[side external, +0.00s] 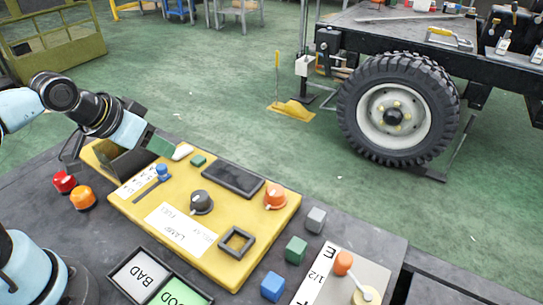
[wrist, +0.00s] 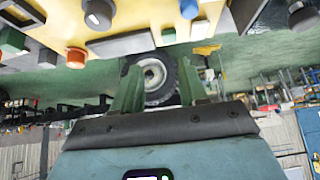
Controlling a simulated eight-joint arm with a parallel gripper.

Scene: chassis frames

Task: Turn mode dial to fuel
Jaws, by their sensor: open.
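The yellow panel (side external: 226,268) lies on the dark bench. A dark grey dial (side external: 201,201) with a pale pointer mark sits near its middle, beside a white label (side external: 181,229) with words including LAMP; the small print is hard to read. The dial also appears at the top of the wrist view (wrist: 98,14). An orange dial (side external: 275,195) sits at the panel's right. My gripper (side external: 162,150) is above the panel's far left edge, apart from the grey dial. In the wrist view, its green fingers (wrist: 160,72) are spread and empty.
A blue slider knob (side external: 162,171), a white piece (side external: 182,152) and a dark display (side external: 233,180) are on the panel. Red (side external: 64,182) and orange (side external: 82,198) buttons stand left. Green (side external: 296,249) and blue (side external: 272,287) blocks lie right. A square frame (side external: 236,241) sits in front.

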